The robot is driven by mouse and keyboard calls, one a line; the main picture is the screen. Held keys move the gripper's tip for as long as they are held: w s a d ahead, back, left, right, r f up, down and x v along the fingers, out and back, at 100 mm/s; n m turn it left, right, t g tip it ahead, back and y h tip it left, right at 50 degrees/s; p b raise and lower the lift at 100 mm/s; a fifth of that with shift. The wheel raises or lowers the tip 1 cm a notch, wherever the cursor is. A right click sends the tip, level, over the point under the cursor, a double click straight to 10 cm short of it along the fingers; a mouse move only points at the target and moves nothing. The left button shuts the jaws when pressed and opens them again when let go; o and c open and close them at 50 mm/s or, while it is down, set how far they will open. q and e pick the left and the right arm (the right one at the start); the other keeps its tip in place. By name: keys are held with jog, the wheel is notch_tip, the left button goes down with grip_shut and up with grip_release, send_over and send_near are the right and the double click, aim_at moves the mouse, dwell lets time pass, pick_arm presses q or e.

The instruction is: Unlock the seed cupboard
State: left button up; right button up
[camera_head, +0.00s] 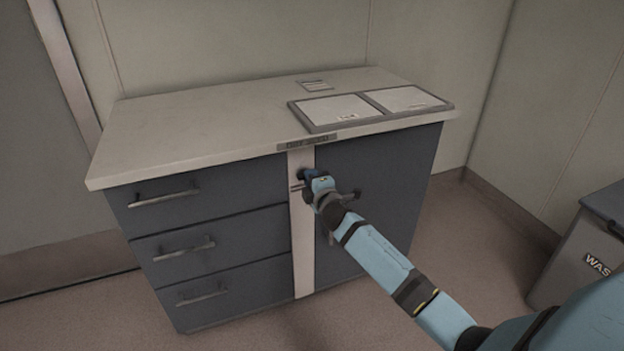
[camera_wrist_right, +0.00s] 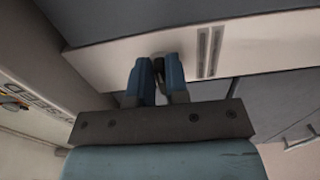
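The seed cupboard looks to be the dark blue-grey door (camera_head: 385,205) on the right half of a low cabinet. A pale vertical strip (camera_head: 303,240) runs between this door and the drawers; the door appears closed. My right gripper (camera_head: 307,176) is at the upper part of this strip, in front of the lock area. In the right wrist view its two blue fingers (camera_wrist_right: 158,78) are close together around a small dark piece (camera_wrist_right: 159,70) that looks like a key. The fingers hide most of it and the lock, so its turn cannot be told. My left gripper is not in view.
Three drawers with bar handles (camera_head: 184,249) fill the cabinet's left half. The pale worktop (camera_head: 200,120) carries two framed panels (camera_head: 335,109) and a small card (camera_head: 314,86). A grey waste bin (camera_head: 580,262) stands at the right. Floor between bin and cabinet is clear.

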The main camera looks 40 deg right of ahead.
jog(key=o, duration=0.4)
jog(key=shift+c, duration=0.2)
jog(key=shift+s, duration=0.1)
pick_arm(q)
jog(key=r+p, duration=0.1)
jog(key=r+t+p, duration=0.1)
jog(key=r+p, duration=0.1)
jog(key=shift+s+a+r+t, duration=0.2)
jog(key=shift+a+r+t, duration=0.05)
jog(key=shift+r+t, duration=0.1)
pick_arm(e)
jog(key=v, duration=1.3)
jog(key=shift+s, duration=0.3)
jog(key=shift+f, duration=0.1)
